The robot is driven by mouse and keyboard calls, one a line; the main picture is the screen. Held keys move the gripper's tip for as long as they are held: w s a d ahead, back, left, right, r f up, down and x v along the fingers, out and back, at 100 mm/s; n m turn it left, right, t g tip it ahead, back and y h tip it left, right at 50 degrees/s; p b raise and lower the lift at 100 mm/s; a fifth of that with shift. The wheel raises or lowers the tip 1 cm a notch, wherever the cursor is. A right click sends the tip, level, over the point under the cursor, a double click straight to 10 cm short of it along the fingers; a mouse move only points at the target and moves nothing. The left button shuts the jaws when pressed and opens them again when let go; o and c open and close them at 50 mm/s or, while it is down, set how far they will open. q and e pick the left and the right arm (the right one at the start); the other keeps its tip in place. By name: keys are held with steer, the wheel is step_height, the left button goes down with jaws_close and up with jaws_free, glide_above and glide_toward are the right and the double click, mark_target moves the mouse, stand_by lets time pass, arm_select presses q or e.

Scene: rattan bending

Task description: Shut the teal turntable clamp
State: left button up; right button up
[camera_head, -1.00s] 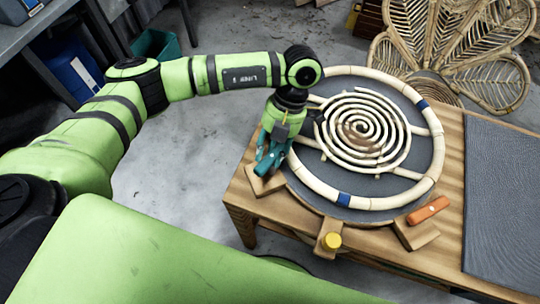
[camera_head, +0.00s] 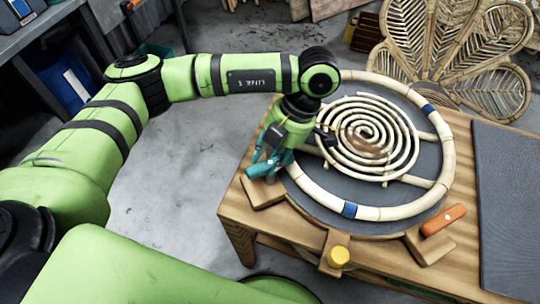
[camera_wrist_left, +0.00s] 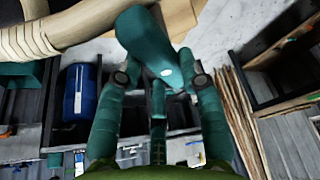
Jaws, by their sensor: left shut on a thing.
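The teal turntable clamp (camera_head: 259,170) sits at the left edge of the round turntable, on a wooden block at the table's corner. Its handle lies low and slanting, close to the block. My left gripper (camera_head: 270,158) points down over the clamp and is shut on it. My right gripper is out of view.
A pale rattan ring (camera_head: 375,212) and a rattan spiral (camera_head: 350,153) lie on the grey turntable. A grey mat (camera_head: 510,190) covers the table's right side.

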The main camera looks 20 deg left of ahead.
arm_select(q)
steer(key=o, duration=1.2)
steer(key=shift+c, duration=0.2)
steer(key=shift+r, duration=0.1)
steer(key=v, duration=1.2)
steer(key=shift+s+d, duration=0.1)
